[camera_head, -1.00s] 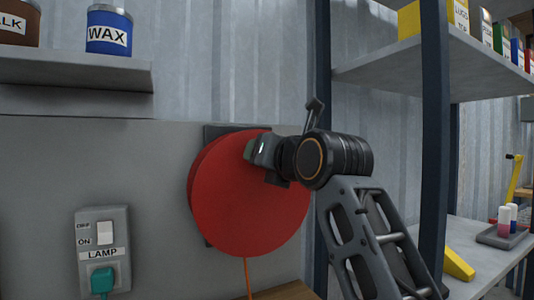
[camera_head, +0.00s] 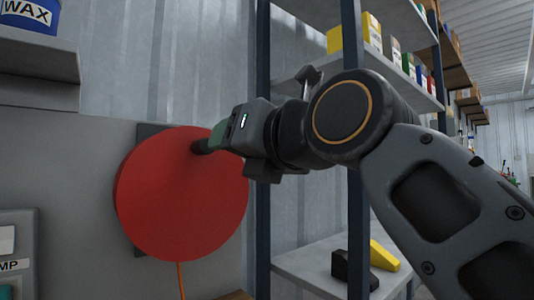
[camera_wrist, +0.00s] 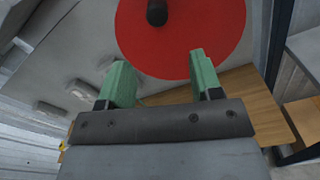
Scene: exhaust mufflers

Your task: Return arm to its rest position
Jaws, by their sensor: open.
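My gripper (camera_head: 217,136) shows in the head view in front of the right part of a red disc (camera_head: 165,205). In the wrist view my gripper (camera_wrist: 158,62) has its two green fingers spread apart with nothing between them. The red disc (camera_wrist: 180,55) is beyond the fingertips there, with a dark knob (camera_wrist: 157,12) on its face above the gap. In the head view the knob (camera_head: 200,146) shows just left of the fingers. I cannot tell whether they touch. My arm reaches in from the right, bent at a large joint.
A shelf rack with a dark post (camera_head: 262,200) stands right of the disc, close behind my arm. It holds several boxes above and a yellow wedge (camera_head: 384,256) below. A lamp switch box (camera_head: 15,240) is at the left. A grey shelf (camera_head: 35,80) carries a WAX can (camera_head: 30,12).

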